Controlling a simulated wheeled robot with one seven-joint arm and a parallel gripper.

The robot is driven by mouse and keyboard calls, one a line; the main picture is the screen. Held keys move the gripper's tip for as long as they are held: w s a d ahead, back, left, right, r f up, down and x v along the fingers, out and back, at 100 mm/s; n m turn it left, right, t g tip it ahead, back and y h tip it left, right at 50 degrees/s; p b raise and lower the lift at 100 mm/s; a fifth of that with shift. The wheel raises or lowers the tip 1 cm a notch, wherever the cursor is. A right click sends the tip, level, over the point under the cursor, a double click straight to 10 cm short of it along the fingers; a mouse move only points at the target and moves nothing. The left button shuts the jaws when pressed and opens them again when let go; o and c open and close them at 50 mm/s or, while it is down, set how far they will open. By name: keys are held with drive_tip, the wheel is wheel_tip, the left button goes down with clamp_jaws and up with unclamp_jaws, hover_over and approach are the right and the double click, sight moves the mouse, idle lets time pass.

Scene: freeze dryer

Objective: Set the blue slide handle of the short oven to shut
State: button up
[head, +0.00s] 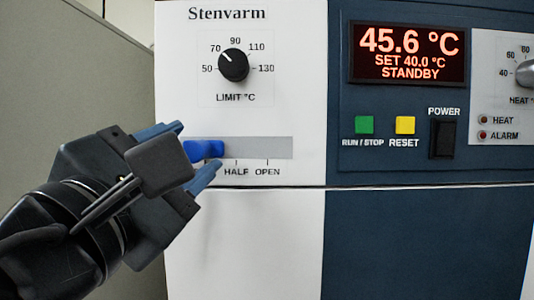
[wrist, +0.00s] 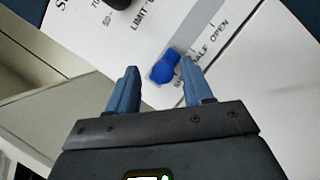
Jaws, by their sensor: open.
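The blue slide handle (head: 207,149) sits near the left end of a grey horizontal slot (head: 266,148) on the white panel, left of the HALF mark. It also shows in the wrist view (wrist: 164,69). My gripper (head: 201,145) is open, with one finger above the handle and one below it in the head view. My gripper covers the slot's left end and the label there in the head view.
A black LIMIT dial (head: 233,65) is above the slot. To the right are a lit display (head: 407,53) reading 45.6 °C, a green button (head: 364,125), a yellow button (head: 405,125) and a black power switch (head: 442,139).

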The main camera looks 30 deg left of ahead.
drive_tip(key=b+v, duration=0.1)
drive_tip(key=v, duration=0.5)
drive_tip(key=shift+s, duration=0.1)
